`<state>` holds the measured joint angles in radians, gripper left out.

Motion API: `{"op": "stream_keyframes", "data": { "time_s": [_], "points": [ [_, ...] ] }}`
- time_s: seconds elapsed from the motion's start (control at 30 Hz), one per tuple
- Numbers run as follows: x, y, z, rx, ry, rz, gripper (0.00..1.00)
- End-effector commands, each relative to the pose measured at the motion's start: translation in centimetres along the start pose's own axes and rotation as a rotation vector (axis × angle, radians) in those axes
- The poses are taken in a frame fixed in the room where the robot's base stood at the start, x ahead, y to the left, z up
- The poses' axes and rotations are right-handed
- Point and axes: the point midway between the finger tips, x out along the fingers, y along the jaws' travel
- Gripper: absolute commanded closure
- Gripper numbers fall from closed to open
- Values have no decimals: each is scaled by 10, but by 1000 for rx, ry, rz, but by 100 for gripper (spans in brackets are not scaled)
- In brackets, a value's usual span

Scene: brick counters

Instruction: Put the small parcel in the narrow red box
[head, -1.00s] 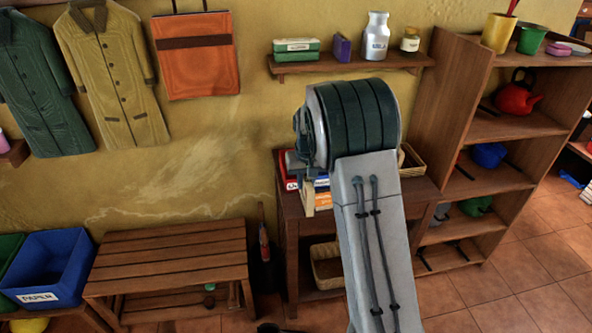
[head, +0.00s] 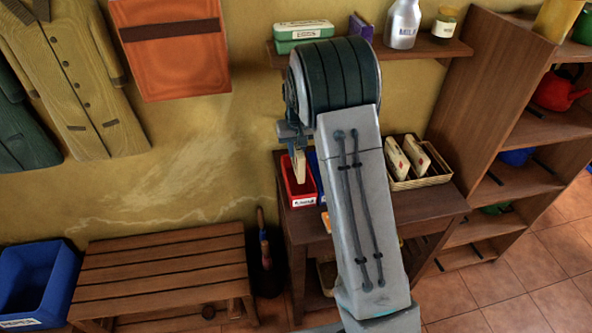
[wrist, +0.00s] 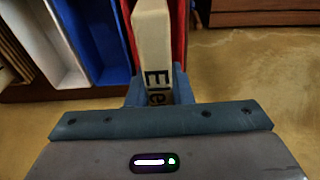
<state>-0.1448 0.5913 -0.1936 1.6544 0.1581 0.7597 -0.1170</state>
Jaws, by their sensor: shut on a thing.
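My gripper (wrist: 160,90) is shut on a small cream parcel with dark lettering (wrist: 152,45). The parcel hangs upright below the fingers; it also shows in the head view (head: 299,168). The narrow red box (head: 301,200) stands on the small table. In the wrist view the red box's walls (wrist: 181,30) show on both sides of the parcel, lined up with its length. The parcel's lower end is at the red box's opening; how deep it sits I cannot tell. My arm hides part of the table.
A blue box (wrist: 103,40) and a white one (wrist: 52,45) stand beside the red box. A wicker basket (head: 430,181) with cream parcels is at the table's right. A wall shelf (head: 375,53) is above and a slatted bench (head: 165,265) is at the left.

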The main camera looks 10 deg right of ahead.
Motion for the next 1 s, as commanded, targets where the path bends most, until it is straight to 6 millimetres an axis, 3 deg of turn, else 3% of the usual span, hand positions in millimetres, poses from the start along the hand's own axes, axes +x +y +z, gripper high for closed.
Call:
{"op": "stream_keyframes", "data": {
  "time_s": [0.1,0.57,0.97,1.0],
  "points": [
    [22,4,4,6,-5,1,100],
    [72,2,11,3,-3,1,100],
    [81,1,12,1,0,0,100],
    [79,1,12,1,0,0,69]
  ]
}}
